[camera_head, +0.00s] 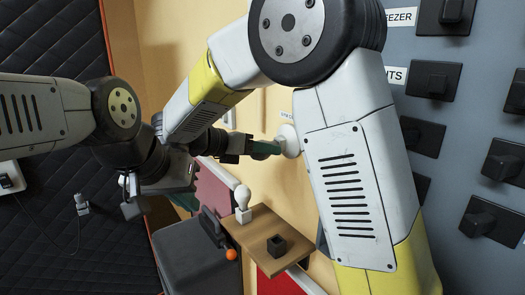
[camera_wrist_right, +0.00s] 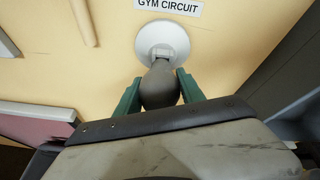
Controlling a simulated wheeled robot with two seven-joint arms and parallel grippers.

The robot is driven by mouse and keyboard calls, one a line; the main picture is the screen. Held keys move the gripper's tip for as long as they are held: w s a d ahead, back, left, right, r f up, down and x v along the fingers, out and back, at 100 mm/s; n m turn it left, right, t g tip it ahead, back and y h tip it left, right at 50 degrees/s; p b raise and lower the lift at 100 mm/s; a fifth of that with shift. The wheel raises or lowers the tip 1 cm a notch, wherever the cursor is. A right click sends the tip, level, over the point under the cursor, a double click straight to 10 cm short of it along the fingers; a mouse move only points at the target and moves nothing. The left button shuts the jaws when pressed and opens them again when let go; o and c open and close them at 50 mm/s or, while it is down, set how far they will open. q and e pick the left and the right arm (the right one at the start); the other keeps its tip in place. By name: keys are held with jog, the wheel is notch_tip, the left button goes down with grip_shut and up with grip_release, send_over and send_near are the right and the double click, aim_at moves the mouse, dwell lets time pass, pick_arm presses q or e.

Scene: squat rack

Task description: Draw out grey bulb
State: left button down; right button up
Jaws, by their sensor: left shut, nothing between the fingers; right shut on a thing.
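The grey bulb (camera_wrist_right: 158,84) shows in the right wrist view, with its neck at the round white wall socket (camera_wrist_right: 163,40) under the "GYM CIRCUIT" label. The socket also shows in the head view (camera_head: 290,140). My right gripper (camera_head: 265,148) is shut on the bulb, its green fingers on either side of the round part. In the head view the fingers mostly hide the bulb. Whether the neck still sits inside the socket is unclear. My left gripper (camera_head: 130,198) is shut and empty, away from the wall, left of the shelf.
A wooden shelf (camera_head: 258,229) below the socket carries a white bulb (camera_head: 243,195) in a white holder and a small dark open box (camera_head: 276,246). A dark grey case (camera_head: 192,258) and an orange ball (camera_head: 231,254) are beside it. A switch panel (camera_head: 433,125) stands right.

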grip_shut()
jog(key=shift+s+a+f, duration=0.1)
jog(key=shift+s+a, duration=0.25)
jog(key=shift+a, duration=0.2)
dwell(0.3)
